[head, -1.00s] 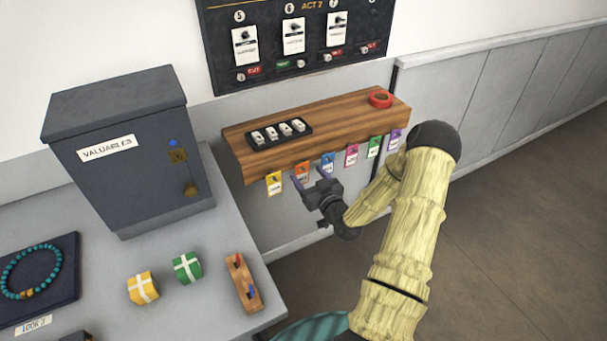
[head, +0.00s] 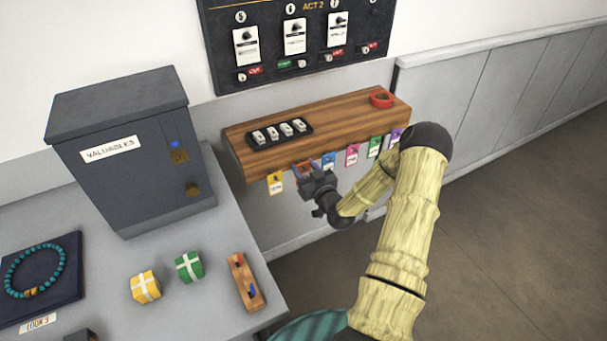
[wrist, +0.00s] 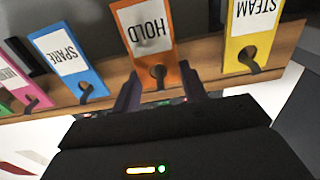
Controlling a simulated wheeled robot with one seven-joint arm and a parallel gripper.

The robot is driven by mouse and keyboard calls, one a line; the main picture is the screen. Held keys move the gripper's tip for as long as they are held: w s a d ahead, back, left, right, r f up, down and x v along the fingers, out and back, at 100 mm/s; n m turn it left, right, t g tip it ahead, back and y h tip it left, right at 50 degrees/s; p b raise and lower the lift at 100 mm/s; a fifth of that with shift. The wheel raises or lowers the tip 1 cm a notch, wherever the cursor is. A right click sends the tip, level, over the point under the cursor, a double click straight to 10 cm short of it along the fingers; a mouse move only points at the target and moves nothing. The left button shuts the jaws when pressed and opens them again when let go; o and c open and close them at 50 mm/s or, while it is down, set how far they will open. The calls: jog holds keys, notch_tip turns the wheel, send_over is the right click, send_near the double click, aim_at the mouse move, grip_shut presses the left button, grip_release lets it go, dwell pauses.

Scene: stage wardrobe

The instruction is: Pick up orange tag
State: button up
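The orange tag (wrist: 152,30) reads HOLD and hangs from a dark hook on the wooden shelf; the wrist view shows it upside down. In the head view the orange tag (head: 303,165) is mostly hidden by my gripper (head: 306,172). In the wrist view my gripper (wrist: 160,92) is open, with its two purple fingers apart on either side of the tag's hook end. No contact with the tag can be made out.
The yellow STEAM tag (wrist: 252,30) and blue SPARE tag (wrist: 68,62) hang on either side. Pink (head: 352,155), green (head: 374,147) and purple tags hang further right. The wooden shelf (head: 345,112) is directly above the tags. A grey valuables cabinet (head: 120,190) stands at left.

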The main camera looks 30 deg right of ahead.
jog(key=shift+c, duration=1.4)
jog(key=shift+a, duration=0.1)
jog(key=shift+r, duration=0.15)
jog(key=shift+s+b, duration=0.3)
jog(key=shift+s, duration=0.05)
jog(key=s+b, duration=0.2)
jog(key=s, duration=1.5)
jog(key=shift+s+d+r+b, duration=0.15)
jog(key=shift+d+b, duration=0.2)
jog(key=shift+d, duration=0.1)
